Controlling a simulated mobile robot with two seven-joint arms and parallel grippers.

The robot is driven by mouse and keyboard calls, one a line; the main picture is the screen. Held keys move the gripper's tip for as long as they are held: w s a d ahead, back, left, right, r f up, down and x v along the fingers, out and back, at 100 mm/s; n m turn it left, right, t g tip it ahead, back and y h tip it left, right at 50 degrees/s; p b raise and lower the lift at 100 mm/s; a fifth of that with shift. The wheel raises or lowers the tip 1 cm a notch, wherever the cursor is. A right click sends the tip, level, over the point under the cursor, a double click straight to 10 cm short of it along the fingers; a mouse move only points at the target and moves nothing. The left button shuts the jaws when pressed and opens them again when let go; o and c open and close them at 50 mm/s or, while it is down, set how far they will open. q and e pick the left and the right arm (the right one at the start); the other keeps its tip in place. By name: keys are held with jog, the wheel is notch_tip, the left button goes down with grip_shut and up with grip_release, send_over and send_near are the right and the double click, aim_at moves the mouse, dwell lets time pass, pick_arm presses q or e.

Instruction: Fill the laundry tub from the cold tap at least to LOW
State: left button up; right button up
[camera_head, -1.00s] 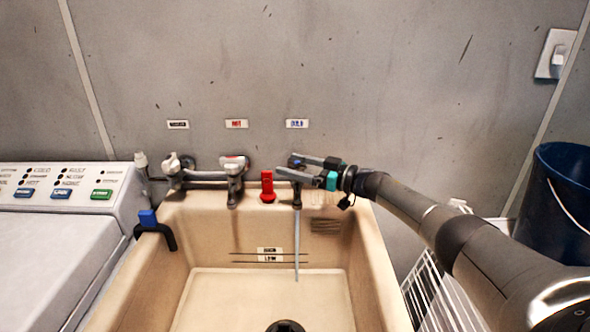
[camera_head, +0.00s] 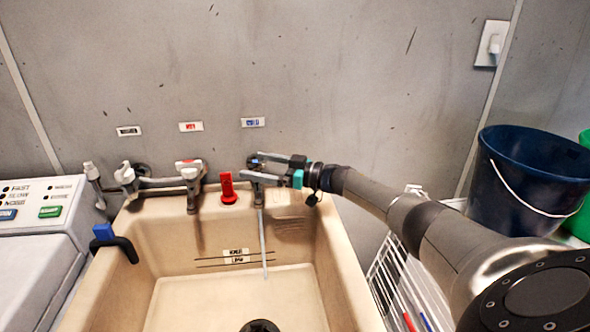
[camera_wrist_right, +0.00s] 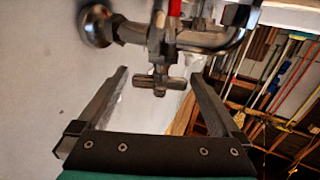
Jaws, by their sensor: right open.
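The beige laundry tub (camera_head: 330,262) stands against the grey wall, with dark level lines and a small label (camera_head: 236,256) on its back inner wall. A thin stream of water (camera_head: 264,245) falls from the cold tap into the tub. I cannot make out a water level on the tub floor. My right gripper (camera_head: 263,168) is at the cold tap, below the COLD label (camera_head: 253,122). In the right wrist view its open fingers stand on either side of the tap's cross handle (camera_wrist_right: 160,82); contact cannot be told. A dark drain (camera_head: 260,326) shows at the bottom. My left gripper is not in view.
A red stopper-like piece (camera_head: 228,189) stands on the tub's back ledge, left of the cold tap. The hot tap (camera_head: 190,172) is further left. A blue-and-black hook (camera_head: 112,240) sits on the left rim. A washer (camera_head: 40,235), white rack (camera_head: 405,290) and blue bucket (camera_head: 515,180) flank the tub.

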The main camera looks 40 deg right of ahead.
jog(key=p+v, duration=0.2)
jog(key=v, duration=1.1)
jog(key=shift+d, duration=0.15)
jog(key=shift+s, duration=0.1)
